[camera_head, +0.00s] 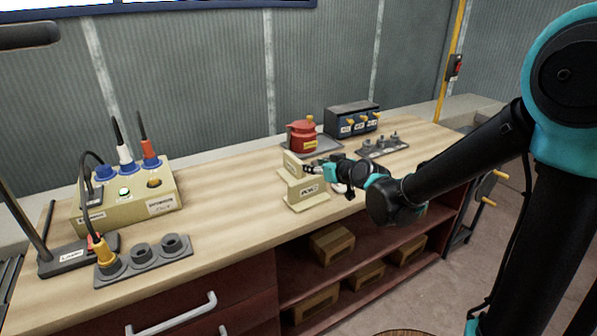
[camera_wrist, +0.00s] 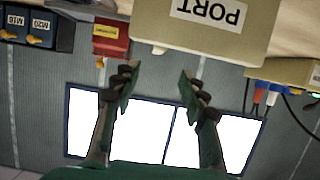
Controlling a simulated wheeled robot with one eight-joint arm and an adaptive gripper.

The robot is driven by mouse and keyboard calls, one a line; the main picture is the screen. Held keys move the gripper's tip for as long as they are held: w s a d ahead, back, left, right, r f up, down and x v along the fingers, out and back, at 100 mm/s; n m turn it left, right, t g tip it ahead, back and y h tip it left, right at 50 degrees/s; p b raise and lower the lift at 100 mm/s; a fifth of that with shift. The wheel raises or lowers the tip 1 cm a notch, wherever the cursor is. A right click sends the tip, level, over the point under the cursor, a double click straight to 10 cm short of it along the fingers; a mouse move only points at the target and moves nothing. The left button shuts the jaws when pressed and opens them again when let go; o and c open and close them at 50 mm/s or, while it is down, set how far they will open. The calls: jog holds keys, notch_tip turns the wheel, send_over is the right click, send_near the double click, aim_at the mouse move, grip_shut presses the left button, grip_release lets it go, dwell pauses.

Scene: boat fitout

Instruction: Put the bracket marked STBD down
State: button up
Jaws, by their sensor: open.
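A beige bracket (camera_head: 296,186) stands on the bench in the head view, with an upright plate at its back left and a small white label on its front. In the wrist view, which is upside down, a beige piece with a label reading PORT (camera_wrist: 240,40) fills the top middle. No STBD marking is legible in either view. My gripper (camera_head: 312,169) is at the beige bracket in the head view; I cannot tell whether it touches. In the wrist view my gripper (camera_wrist: 158,88) has its fingers apart with nothing between them.
A red pot-like item (camera_head: 302,137) and a dark box with labelled yellow knobs (camera_head: 352,120) stand behind. A grey tray of small parts (camera_head: 383,146) lies to the right. A beige plug box (camera_head: 128,197) and grey socket block (camera_head: 144,259) are at left. Bench between is clear.

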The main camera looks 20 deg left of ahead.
aim_at(298, 160)
jog(key=x, duration=0.8)
jog(key=shift+x, duration=2.7)
jog(key=shift+w+d, duration=0.1)
jog(key=shift+w, duration=0.05)
grip_shut()
